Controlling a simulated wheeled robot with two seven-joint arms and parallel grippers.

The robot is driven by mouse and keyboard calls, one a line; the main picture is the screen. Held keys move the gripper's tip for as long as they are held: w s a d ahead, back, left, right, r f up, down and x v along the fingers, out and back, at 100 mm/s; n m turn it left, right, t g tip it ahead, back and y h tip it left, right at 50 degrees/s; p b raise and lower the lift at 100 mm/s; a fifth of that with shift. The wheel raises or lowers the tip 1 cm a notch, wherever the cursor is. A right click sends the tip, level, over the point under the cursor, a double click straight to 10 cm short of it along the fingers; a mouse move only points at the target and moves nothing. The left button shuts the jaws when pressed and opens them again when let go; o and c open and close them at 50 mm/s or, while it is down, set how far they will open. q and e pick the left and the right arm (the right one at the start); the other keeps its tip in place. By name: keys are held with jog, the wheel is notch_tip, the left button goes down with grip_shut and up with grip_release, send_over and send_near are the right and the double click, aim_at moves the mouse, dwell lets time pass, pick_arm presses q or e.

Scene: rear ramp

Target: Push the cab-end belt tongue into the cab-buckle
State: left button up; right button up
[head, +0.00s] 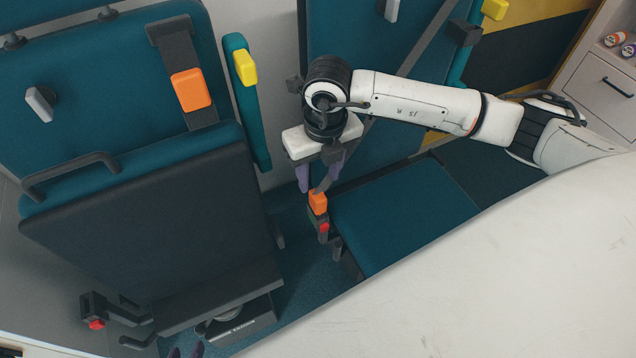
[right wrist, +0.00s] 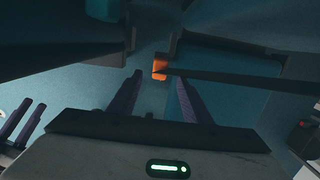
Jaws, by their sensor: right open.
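The orange belt tongue (head: 318,202) hangs at the lower end of a dark belt at the left edge of the right-hand seat. Directly below it is a dark buckle with a red button (head: 324,229); I cannot tell how far the tongue is in it. My right gripper (head: 319,179) is just above the tongue, pointing down, purple fingers apart. In the right wrist view the tongue (right wrist: 159,70) lies beyond the gap between the open fingers (right wrist: 157,90). My left gripper (head: 185,352) shows only purple fingertips at the bottom edge, apart and empty.
The left seat's folded cushion (head: 150,220) stands beside my right gripper. Another orange piece (head: 191,90) is on its backrest, and another red-button buckle (head: 95,312) is low left. The right-hand seat cushion (head: 405,215) is flat and bare. The diagonal belt (head: 428,42) runs behind my right arm.

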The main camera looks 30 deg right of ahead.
jog(key=shift+s+r, duration=0.2)
jog(key=shift+r, duration=1.45)
jog(key=shift+c, duration=0.6)
